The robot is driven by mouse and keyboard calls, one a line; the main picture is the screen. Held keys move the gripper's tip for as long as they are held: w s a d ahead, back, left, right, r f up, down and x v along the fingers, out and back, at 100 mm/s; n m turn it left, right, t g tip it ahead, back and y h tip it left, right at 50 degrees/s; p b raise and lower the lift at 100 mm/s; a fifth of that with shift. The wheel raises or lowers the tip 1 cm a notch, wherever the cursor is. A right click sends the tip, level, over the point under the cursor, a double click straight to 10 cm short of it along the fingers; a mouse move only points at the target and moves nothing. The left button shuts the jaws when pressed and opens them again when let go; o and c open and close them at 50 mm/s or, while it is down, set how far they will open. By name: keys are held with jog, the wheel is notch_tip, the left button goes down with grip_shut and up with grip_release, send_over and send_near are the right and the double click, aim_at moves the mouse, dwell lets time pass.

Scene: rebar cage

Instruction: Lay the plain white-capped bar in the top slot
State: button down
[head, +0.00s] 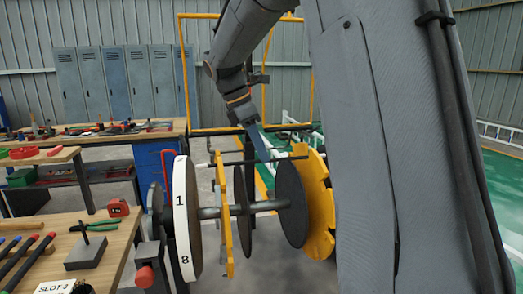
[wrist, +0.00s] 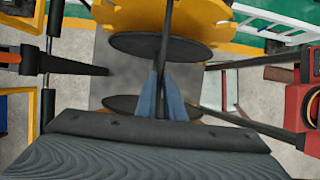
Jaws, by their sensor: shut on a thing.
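In the wrist view the bar (wrist: 166,40) runs up between the fingers (wrist: 161,88) and over the yellow notched plate (wrist: 135,15). The right plate (head: 319,205) and left plate (head: 221,220) show in the head view. I cannot tell whether the bar's ends sit in the top slots.
Dark discs (head: 290,205) sit on the jig's shaft, beside a white numbered wheel (head: 181,215). A bench (head: 115,250) at left holds coloured-capped bars (head: 28,262), pliers, a tape measure (head: 118,208) and a SLOT 3 sign (head: 54,288). My arm hides much of the right side.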

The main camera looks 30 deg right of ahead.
jog(key=c, duration=1.8)
grip_release()
jog(key=shift+c, duration=0.2)
jog(key=b+v, duration=0.1)
jog(key=v, duration=0.6)
jog(key=shift+a+r+b, duration=0.1)
jog(key=shift+r+b, duration=0.2)
